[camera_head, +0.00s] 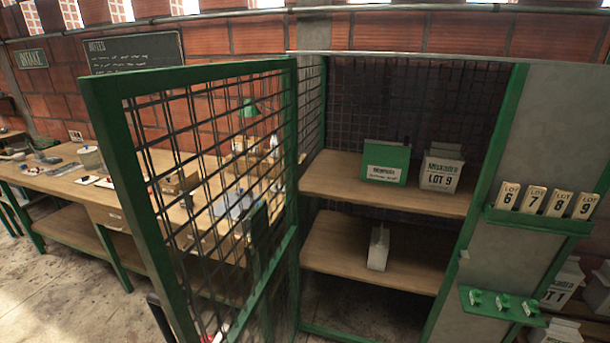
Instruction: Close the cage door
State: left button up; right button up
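The cage door (283,160), a green frame filled with dark wire mesh, stands open. Its hinge side is beside the left edge of the cage opening, and its free edge (130,190) swings out toward me and to the left. A dark piece, possibly a handle (158,312), shows low by the free edge. The cage (503,130) is open at the front, with two wooden shelves inside. A green box (386,163) and a white lot 9 carton (440,173) stand on the upper shelf, and a white carton (378,248) on the lower.
A long wooden workbench (60,185) with small items runs behind the door at left. Right of the opening, a grey panel carries a green rack of numbered lot tags (535,199) and a small green shelf (500,305). White cartons (562,285) stand at far right.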

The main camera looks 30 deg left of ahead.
aim_at(103, 97)
jog(key=k+j, duration=0.1)
jog(key=j, duration=0.65)
jog(key=k+j, duration=0.1)
jog(key=j, duration=0.7)
jog(key=k+j, duration=0.1)
jog(key=j, duration=0.65)
jog(key=k+j, duration=0.15)
jog(key=j, duration=0.25)
jog(key=k+j+z, duration=0.1)
jog(key=j, duration=0.3)
jog(key=k+j, duration=0.3)
jog(key=k+j+z, duration=0.1)
jog(key=j, duration=0.35)
jog(key=k+j, duration=0.25)
jog(key=j+z, duration=0.05)
jog(key=j, duration=0.05)
